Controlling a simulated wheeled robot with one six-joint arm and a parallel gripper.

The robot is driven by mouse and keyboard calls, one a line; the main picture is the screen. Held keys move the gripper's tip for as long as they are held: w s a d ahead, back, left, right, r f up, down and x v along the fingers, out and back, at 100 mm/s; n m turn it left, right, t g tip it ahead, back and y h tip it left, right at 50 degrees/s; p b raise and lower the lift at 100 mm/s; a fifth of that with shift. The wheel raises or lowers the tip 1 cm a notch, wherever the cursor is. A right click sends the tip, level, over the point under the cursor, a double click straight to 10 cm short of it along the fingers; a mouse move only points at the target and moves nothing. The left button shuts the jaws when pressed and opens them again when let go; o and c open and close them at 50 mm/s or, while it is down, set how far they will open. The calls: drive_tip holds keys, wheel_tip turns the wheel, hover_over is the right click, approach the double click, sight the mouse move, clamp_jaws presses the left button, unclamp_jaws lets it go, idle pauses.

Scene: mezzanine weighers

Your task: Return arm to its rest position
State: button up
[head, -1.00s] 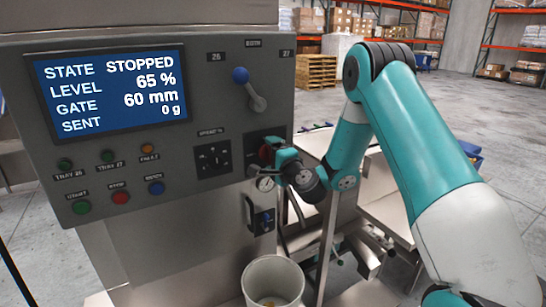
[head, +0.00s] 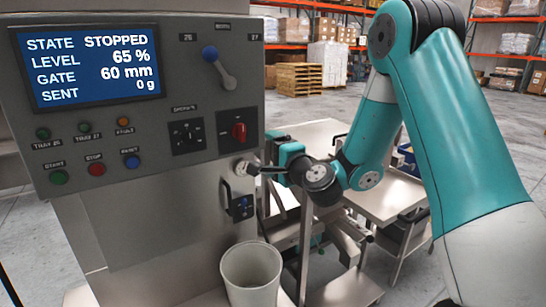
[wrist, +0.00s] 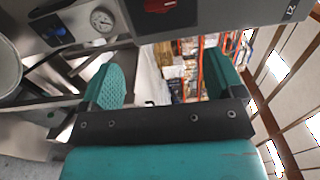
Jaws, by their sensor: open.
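My gripper (head: 265,170) is at the end of the teal arm, just right of the machine's lower front, below the red rotary switch (head: 239,131). In the wrist view my gripper (wrist: 168,85) shows its two teal fingers spread apart with nothing between them. The red switch also shows at the top of the wrist view (wrist: 158,5), beyond the fingers.
The control panel (head: 185,90) reads STOPPED, 65 %, 60 mm, 0 g. A lever with a blue knob (head: 210,54) is on it. A pale bucket (head: 250,275) stands below. Steel tables (head: 385,198) are behind the arm. Open floor and pallet racks lie farther back.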

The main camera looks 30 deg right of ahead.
drive_tip(key=shift+s+d, duration=0.1)
drive_tip(key=shift+d, duration=0.1)
idle(0.3)
drive_tip(key=s+a+n+g+y+b, duration=0.1)
drive_tip(key=s+a+n+g+y, duration=0.35)
drive_tip(key=s+a+n, duration=0.35)
drive_tip(key=s+a+n+g+y+b, duration=0.1)
drive_tip(key=s+a+n+g+y, duration=0.3)
drive_tip(key=s+a+n+g, duration=0.5)
drive_tip(key=s+f+n+g+h+b, duration=0.1)
drive_tip(key=s+n+g+h, duration=0.1)
drive_tip(key=s, duration=0.6)
drive_tip(key=s+f+n+g+h+b, duration=0.1)
drive_tip(key=s+f+n+g+h, duration=0.1)
drive_tip(key=s+n, duration=0.3)
drive_tip(key=s+h, duration=0.1)
drive_tip(key=s, duration=0.1)
drive_tip(key=shift+s+d+f, duration=0.3)
drive_tip(key=shift+s, duration=0.1)
drive_tip(key=shift+g+h, duration=0.25)
drive_tip(key=shift+c, duration=0.4)
